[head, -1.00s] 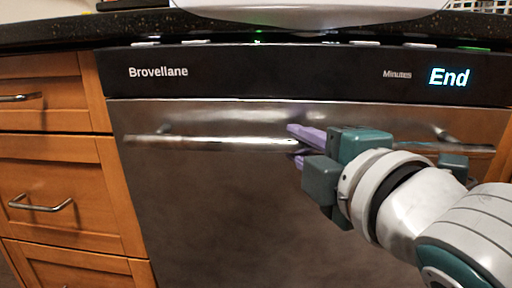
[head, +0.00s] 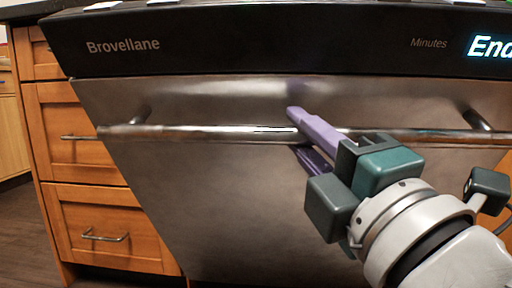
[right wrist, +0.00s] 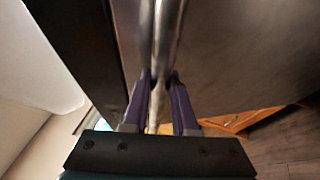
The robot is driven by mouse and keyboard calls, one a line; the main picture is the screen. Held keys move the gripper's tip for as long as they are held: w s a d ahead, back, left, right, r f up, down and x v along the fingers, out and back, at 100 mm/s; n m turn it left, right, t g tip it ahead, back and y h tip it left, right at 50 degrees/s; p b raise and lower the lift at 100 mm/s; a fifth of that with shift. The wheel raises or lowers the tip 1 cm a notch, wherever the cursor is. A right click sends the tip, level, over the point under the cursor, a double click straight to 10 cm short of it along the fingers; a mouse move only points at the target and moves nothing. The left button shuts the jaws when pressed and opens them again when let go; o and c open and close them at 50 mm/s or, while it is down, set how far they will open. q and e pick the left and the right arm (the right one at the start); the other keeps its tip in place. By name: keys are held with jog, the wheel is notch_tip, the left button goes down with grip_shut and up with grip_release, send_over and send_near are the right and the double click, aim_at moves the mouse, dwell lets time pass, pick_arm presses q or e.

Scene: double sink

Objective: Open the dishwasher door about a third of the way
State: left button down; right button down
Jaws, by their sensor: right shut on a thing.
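The dishwasher door (head: 220,210) is a stainless steel panel with a black control strip (head: 250,40) on top. It stands tilted out at the top, partly open, and its left edge slants across the drawer fronts. A horizontal bar handle (head: 220,133) crosses the door. My right gripper (head: 296,132) has its purple fingers above and below the bar, near its middle. In the right wrist view the bar (right wrist: 166,30) runs between the two fingers (right wrist: 160,78), which are shut on it. My left gripper is not in view.
Wooden drawers (head: 80,125) with metal pulls stand at the left of the dishwasher. A dark counter edge (head: 30,10) shows at the top left. Wooden floor (head: 30,230) is free at the lower left.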

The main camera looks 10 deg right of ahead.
jog(key=shift+s+f, duration=0.1)
jog(key=shift+f, duration=0.05)
jog(key=c, duration=1.1)
grip_release()
jog(key=o, duration=0.4)
jog(key=p+v, duration=0.1)
jog(key=v, duration=0.8)
jog(key=shift+s, duration=0.4)
